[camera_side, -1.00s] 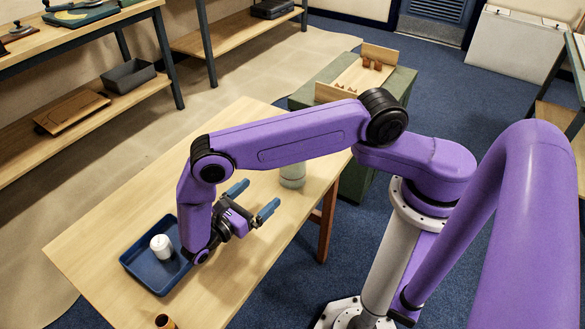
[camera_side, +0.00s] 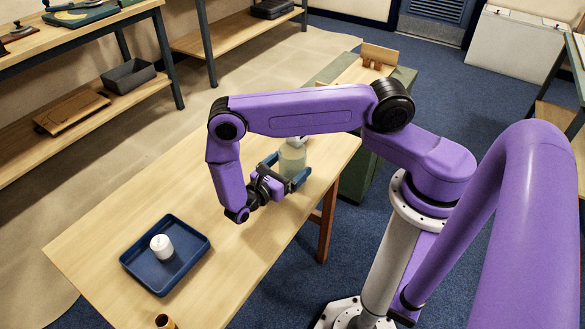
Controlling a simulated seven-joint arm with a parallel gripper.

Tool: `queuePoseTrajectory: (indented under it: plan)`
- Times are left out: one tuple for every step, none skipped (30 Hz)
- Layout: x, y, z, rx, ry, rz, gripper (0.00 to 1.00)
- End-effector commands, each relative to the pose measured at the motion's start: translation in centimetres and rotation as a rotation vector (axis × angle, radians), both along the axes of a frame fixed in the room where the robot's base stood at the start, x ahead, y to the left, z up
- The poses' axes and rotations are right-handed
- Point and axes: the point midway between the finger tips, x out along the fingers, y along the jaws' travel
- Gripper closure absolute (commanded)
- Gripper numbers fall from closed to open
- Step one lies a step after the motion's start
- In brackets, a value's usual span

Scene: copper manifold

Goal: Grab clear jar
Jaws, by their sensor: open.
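The clear jar (camera_side: 292,159) stands upright near the far right end of the wooden table, with a pale lid and its lower part partly hidden by my gripper. My gripper (camera_side: 286,170) is open, pointing toward the jar.
A blue tray (camera_side: 194,273) holding a white jar (camera_side: 161,246) lies at the table's near left. A brown cylindrical object (camera_side: 165,322) is at the bottom edge. The middle of the wooden table (camera_side: 190,190) is clear. A green cabinet (camera_side: 357,180) stands behind the table.

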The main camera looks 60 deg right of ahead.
Motion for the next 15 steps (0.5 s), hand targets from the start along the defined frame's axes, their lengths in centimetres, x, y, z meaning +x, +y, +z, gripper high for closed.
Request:
queuePoseTrajectory:
  plan:
    - [0.0, -0.9, 0.1, 0.000, 0.000, -0.002, 0.00]
    - [0.0, -1.3, 0.1, 0.000, 0.000, -0.003, 0.00]
    - [0.0, -1.8, 0.1, 0.000, 0.000, -0.003, 0.00]
    - [-0.1, -2.2, 0.1, 0.000, 0.000, -0.003, 0.00]
    - [-0.1, -2.6, 0.1, 0.000, 0.001, -0.002, 0.00]
    - [-0.1, -2.9, 0.1, 0.000, 0.001, -0.001, 0.00]
    - [-0.2, -3.1, 0.1, 0.000, 0.000, -0.001, 0.00]
    - [-0.2, -3.3, 0.1, 0.000, 0.000, -0.001, 0.00]
    - [-0.2, -3.4, 0.1, 0.000, 0.000, 0.000, 0.00]
    - [-0.2, -3.5, 0.1, 0.000, 0.000, 0.000, 0.00]
    - [-0.2, -3.5, 0.1, 0.001, -0.001, 0.001, 0.00]
    - [-0.2, -3.5, 0.1, 0.001, -0.001, 0.001, 0.00]
    - [-0.2, -3.5, 0.1, 0.001, -0.001, 0.001, 0.00]
    - [-0.2, -3.5, 0.1, 0.001, -0.001, 0.001, 0.00]
    - [-0.2, -3.5, 0.1, 0.001, -0.001, 0.001, 0.00]
